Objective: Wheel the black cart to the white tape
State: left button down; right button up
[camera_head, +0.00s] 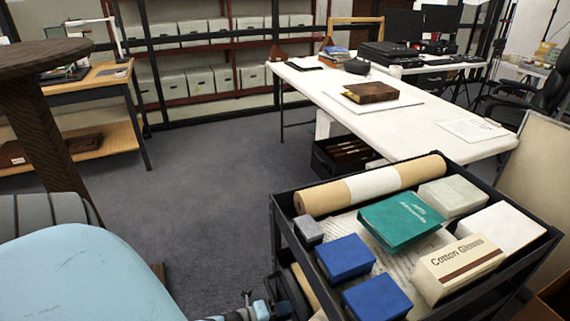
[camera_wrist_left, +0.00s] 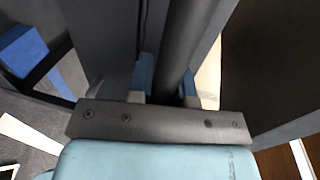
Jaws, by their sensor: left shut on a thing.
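The black cart (camera_head: 276,235) stands at the lower right in the head view, its top tray loaded with boxes and a cardboard roll. My left gripper (camera_head: 272,308) is at the cart's near left side, partly cut off by the bottom edge. In the left wrist view its blue fingertips (camera_wrist_left: 166,88) are shut around a dark round bar (camera_wrist_left: 184,40), which looks like the cart's handle. A pale strip (camera_wrist_left: 32,137) lies on the grey floor at the left of the wrist view; I cannot tell whether it is the white tape. My right gripper is not in view.
A long white table (camera_head: 440,125) stands just behind the cart, with a black crate (camera_head: 325,160) below it. Open grey carpet (camera_head: 190,155) lies left of the cart. A round dark wooden table (camera_head: 35,125) and a wooden desk (camera_head: 105,75) are at the left. Box shelves line the back.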

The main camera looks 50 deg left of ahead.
pick_arm(q)
jog(key=c, duration=1.1)
grip_release()
jog(key=shift+o, duration=0.2)
jog(key=p+v, duration=0.1)
jog(key=v, duration=1.3)
jog(key=shift+p, duration=0.3)
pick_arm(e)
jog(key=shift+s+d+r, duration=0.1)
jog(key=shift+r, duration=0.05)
